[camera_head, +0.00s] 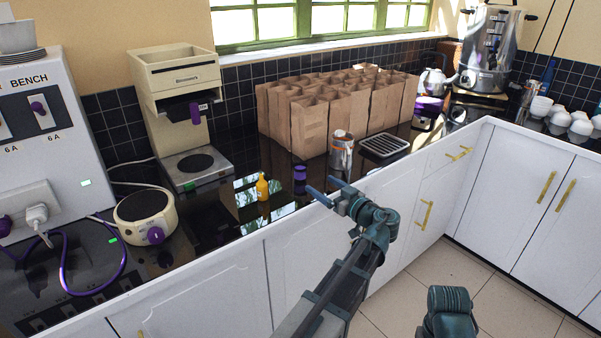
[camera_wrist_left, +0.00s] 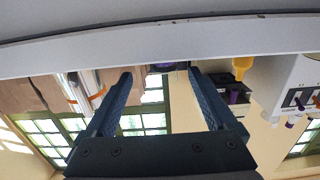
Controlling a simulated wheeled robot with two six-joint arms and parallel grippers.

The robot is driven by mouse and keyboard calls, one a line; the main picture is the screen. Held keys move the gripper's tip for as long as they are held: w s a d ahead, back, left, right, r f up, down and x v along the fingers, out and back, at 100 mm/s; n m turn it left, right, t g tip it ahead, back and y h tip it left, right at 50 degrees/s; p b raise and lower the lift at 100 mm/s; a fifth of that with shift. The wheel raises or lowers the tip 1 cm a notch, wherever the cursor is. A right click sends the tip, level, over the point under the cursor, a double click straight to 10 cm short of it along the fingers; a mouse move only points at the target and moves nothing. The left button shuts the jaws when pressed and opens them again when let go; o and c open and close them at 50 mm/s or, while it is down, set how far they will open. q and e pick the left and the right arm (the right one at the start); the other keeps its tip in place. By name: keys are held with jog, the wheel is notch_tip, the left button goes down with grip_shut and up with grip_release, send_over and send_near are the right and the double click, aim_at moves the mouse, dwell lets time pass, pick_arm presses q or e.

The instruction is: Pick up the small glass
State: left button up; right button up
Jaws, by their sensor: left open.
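I cannot clearly make out a small glass in either view. A shiny upright cylinder with an orange band (camera_head: 341,152) stands on the black counter (camera_head: 228,146); it also shows at the left of the left wrist view (camera_wrist_left: 72,92). A small purple container (camera_head: 300,178) stands left of it. My left gripper (camera_head: 322,189) is open at the counter's front edge, just in front of these two. In the left wrist view its fingers (camera_wrist_left: 160,76) are apart with nothing held between them. Only a link of my right arm shows, at the bottom; its gripper is out of view.
A yellow bottle (camera_head: 262,187) stands left of the purple container. Several brown paper bags (camera_head: 309,128) fill the counter behind. A dark slotted grate (camera_head: 384,145) lies to the right. A cream round appliance (camera_head: 146,214) and a bench unit (camera_head: 68,125) occupy the left.

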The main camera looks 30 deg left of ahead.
aim_at(304, 173)
pick_arm(q)
jog(key=x, duration=0.5)
jog(key=shift+w+a, duration=0.1)
jog(key=shift+a, duration=0.15)
jog(key=shift+s+x, duration=0.15)
jog(key=shift+x, duration=1.2)
jog(key=shift+s+x, duration=0.1)
jog(key=shift+x, duration=1.25)
jog(key=shift+r, duration=0.25)
grip_shut()
jog(key=shift+r, duration=0.1)
jog(key=shift+s+d, duration=0.1)
jog(key=v, duration=1.7)
jog(key=shift+s+d+f, duration=0.2)
jog(key=shift+d+f, duration=0.1)
jog(key=shift+f, duration=0.1)
jog(key=shift+w+d, duration=0.1)
